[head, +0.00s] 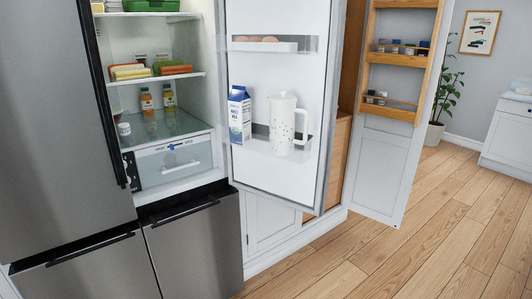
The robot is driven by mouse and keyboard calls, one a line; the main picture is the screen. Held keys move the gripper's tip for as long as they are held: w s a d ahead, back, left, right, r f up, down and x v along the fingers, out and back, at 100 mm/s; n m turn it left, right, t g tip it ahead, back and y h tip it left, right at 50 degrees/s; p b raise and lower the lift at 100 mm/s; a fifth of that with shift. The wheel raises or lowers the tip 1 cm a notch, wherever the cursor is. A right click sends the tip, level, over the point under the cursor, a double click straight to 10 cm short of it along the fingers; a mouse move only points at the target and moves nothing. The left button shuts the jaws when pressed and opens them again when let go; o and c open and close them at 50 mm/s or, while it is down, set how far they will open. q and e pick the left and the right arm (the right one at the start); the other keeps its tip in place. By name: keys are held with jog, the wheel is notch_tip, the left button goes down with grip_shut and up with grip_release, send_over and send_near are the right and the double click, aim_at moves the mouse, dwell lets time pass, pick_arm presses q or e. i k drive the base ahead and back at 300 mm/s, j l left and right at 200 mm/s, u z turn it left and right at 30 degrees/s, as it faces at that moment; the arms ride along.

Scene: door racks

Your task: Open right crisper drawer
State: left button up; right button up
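The right crisper drawer (181,161) is a clear, whitish drawer at the bottom of the open right side of the fridge. It appears shut, sitting under a glass shelf (178,127). A pale handle or label area shows on its front, too small to make out clearly. The right fridge door (281,178) stands wide open to the right of the drawer. Neither of my grippers is in view.
The left fridge door (62,110) is shut. Door bins hold a milk carton (239,115) and a white pitcher (285,126). Bottles (147,101) stand above the drawer. A freezer drawer (196,245) lies below. Wooden floor (400,255) is clear at right.

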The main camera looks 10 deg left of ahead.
aim_at(195, 144)
jog(key=i+l+z, duration=0.1)
jog(key=i+z, duration=0.7)
jog(key=i+l+u, duration=0.1)
jog(key=i+u, duration=0.2)
jog(key=i+l+u, duration=0.3)
jog(key=i, duration=0.15)
jog(key=i+j, duration=0.05)
jog(key=j, duration=0.05)
